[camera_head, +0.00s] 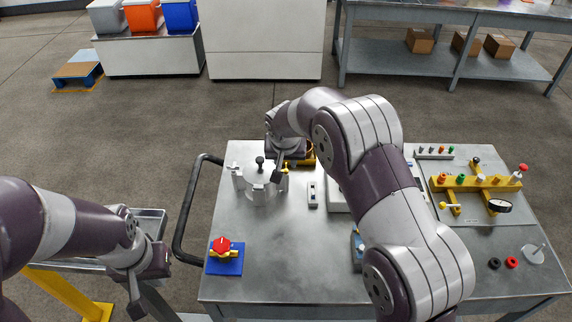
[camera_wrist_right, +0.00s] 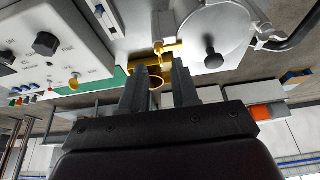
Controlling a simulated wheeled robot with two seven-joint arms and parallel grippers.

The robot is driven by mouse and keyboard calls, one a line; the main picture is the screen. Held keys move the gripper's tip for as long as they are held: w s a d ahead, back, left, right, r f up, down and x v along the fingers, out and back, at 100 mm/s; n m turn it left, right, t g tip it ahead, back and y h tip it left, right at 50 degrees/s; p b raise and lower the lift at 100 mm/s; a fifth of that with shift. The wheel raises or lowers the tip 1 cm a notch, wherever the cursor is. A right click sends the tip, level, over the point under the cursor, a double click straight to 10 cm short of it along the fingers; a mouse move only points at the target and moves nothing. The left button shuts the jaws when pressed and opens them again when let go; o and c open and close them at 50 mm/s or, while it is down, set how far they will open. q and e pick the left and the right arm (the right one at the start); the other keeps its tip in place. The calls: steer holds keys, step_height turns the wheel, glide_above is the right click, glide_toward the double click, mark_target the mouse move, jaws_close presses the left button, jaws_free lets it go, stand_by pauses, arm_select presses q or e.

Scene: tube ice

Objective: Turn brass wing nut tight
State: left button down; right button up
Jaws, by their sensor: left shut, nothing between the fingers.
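The brass wing nut (camera_wrist_right: 168,47) shows in the right wrist view at the edge of a round metal lid (camera_wrist_right: 213,32) with a black knob. In the head view only a small yellow bit (camera_head: 285,170) shows beside my right gripper (camera_head: 279,174), at the right side of the metal vessel (camera_head: 257,194). In the right wrist view my right gripper (camera_wrist_right: 158,76) has its two dark fingers apart, pointing towards the wing nut. I cannot tell whether either finger touches it. My left gripper (camera_head: 134,296) is shut and empty, low at the left, off the table.
A brass-coloured cup (camera_head: 309,158) stands close behind my right gripper. A control box (camera_wrist_right: 55,50) with knobs is beside it. A red-and-yellow valve on a blue base (camera_head: 224,255) sits at the front left. A yellow manifold (camera_head: 470,183) stands at the right. The front middle of the table (camera_head: 290,265) is clear.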

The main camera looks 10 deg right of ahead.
steer(key=b+v, duration=0.1)
steer(key=v, duration=0.8)
steer(key=shift+s+r, duration=0.15)
steer(key=shift+r, duration=0.1)
stand_by(1.3)
